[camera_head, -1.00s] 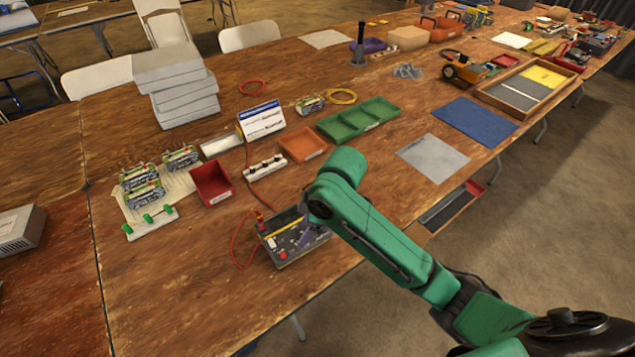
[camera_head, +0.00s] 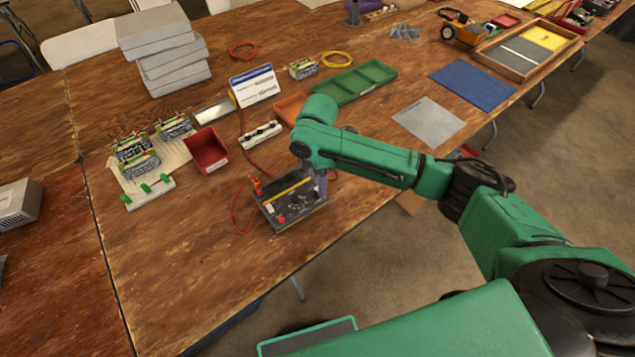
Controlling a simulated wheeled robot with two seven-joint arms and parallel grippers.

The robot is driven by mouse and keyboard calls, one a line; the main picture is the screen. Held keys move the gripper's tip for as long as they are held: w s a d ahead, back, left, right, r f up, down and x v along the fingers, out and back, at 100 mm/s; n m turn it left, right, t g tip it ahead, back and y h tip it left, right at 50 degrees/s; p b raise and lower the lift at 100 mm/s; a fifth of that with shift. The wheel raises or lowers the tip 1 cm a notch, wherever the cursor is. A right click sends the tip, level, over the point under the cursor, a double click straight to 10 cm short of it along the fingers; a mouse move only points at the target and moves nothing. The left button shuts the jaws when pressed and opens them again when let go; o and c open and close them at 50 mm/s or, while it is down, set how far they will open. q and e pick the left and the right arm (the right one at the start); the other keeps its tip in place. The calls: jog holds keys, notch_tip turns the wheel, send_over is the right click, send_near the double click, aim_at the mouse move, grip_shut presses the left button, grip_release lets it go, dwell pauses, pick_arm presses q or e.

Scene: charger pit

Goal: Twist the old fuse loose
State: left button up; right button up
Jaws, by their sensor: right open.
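The charger box (camera_head: 292,208), dark grey with a yellow strip and a red knob, sits near the table's front edge. No fuse on it can be made out at this size. My right gripper (camera_head: 320,192) points down at the box's right end, small and partly hidden under my green wrist. It is open; whether it touches the box I cannot tell. My left gripper is not in view.
Left of the box are a red bin (camera_head: 207,150), a white strip with green pieces (camera_head: 148,191) and several battery-like units. A white strip with dark spots (camera_head: 261,134) lies behind. Red cables run beside the box. Bare wood is free front left.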

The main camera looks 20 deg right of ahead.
jog(key=shift+f, duration=1.25)
grip_shut()
jog(key=shift+r+n+p, duration=0.15)
jog(key=shift+n+p, duration=0.3)
jog(key=shift+n, duration=0.75)
jog(key=shift+n+p, duration=0.35)
jog(key=shift+n, duration=0.75)
